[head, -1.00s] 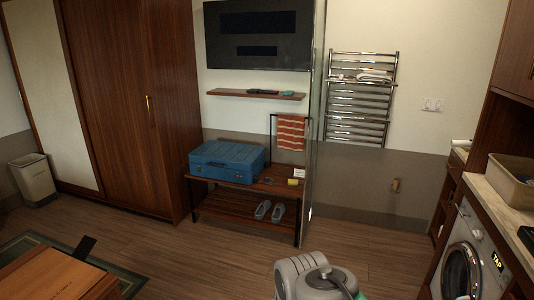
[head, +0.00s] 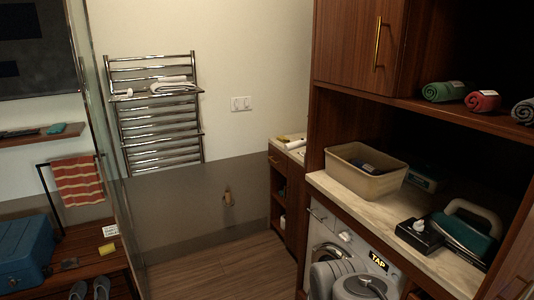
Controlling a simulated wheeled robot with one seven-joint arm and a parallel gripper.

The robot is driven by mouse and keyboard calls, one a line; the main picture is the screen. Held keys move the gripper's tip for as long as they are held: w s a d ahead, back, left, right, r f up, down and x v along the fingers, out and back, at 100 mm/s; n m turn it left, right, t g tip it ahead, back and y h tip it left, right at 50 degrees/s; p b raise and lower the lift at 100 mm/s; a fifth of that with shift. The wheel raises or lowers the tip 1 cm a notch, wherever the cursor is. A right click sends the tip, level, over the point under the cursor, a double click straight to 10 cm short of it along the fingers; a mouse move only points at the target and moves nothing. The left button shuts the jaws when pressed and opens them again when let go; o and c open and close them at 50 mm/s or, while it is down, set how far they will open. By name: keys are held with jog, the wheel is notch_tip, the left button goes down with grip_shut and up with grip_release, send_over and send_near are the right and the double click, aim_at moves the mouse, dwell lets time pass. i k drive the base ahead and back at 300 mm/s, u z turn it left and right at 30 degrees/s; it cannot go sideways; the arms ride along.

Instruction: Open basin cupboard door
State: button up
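A low wooden cabinet (head: 279,163) with a pale top stands in the back corner, partly hidden behind the tall wooden unit. Its side toward me shows a small front panel with a knob and open shelves below. I cannot tell whether this is the basin cupboard; no basin is clearly visible. A wall cupboard door (head: 350,45) with a long brass handle (head: 378,43) is shut at upper right. Grey rounded parts of my arm show at the bottom, in front of the washing machine. My gripper is not visible.
A washing machine (head: 328,243) sits under a pale counter (head: 345,194) holding a beige bin (head: 366,172) and dark items. A glass panel (head: 105,130) and bench (head: 75,246) stand at left. Wooden floor (head: 215,272) is clear between.

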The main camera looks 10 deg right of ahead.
aim_at(295, 192)
jog(key=z, duration=0.25)
jog(key=i, duration=0.95)
jog(key=u, duration=1.05)
jog(key=i, duration=2.35)
jog(key=u, duration=0.1)
